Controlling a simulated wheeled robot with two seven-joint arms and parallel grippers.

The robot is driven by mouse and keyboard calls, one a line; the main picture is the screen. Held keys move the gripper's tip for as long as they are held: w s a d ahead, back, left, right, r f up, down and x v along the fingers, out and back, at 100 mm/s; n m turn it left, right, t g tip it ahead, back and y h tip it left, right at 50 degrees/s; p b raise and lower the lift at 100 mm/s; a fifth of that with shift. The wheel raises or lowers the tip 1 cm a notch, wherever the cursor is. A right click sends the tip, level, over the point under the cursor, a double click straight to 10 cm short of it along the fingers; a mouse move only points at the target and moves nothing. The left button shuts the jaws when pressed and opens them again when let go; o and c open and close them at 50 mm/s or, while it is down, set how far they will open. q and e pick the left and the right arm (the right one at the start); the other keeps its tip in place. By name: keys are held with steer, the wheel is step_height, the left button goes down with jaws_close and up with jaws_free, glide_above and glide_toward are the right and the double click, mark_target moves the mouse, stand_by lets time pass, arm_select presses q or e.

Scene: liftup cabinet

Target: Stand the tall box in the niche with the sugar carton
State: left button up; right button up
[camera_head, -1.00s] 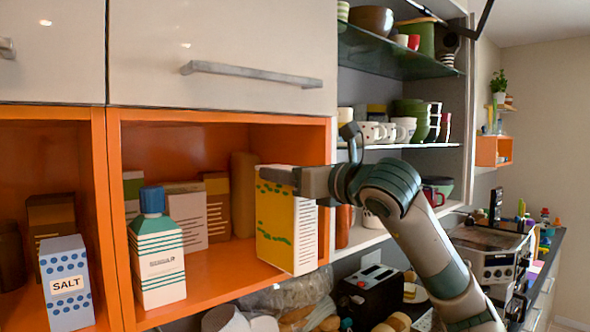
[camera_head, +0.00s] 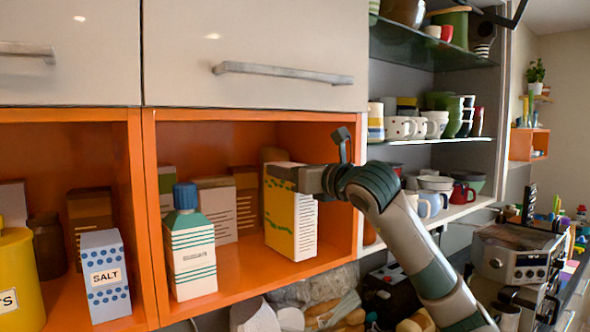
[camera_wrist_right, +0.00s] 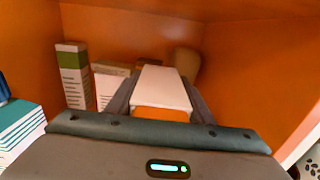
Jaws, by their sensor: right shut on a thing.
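The tall box (camera_head: 291,215), white with a yellow and green patterned side, is upright inside the right orange niche (camera_head: 235,279), near its right wall. My right gripper (camera_head: 297,177) is shut on its upper part; the wrist view shows the fingers (camera_wrist_right: 160,98) on both sides of the box's white top (camera_wrist_right: 163,85). I cannot tell whether its base touches the niche floor. The carton with green stripes and a blue cap (camera_head: 190,248), likely the sugar carton, stands at the niche's front left, apart from the box. My left gripper is not in view.
Several boxes stand behind, including a green-and-white one (camera_wrist_right: 74,75) and a cream one (camera_wrist_right: 110,82). Bare niche floor lies between the capped carton and the tall box. The salt box (camera_head: 106,276) stands in the left niche. A closed door (camera_head: 255,45) is above.

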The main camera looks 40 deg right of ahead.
steer(key=shift+w, duration=0.15)
steer(key=shift+f+b, duration=0.6)
steer(key=shift+b, duration=0.1)
stand_by(0.6)
steer(key=o, duration=2.1)
steer(key=shift+s+a+b, duration=0.25)
steer(key=shift+s+b, duration=0.85)
steer(key=shift+s, duration=1.2)
steer(key=shift+s+a+b, duration=0.3)
steer(key=shift+s+b, duration=0.75)
steer(key=shift+s, duration=1.3)
steer(key=shift+s+a+b, duration=0.25)
steer(key=shift+s+b, duration=0.85)
steer(key=shift+s, duration=1.2)
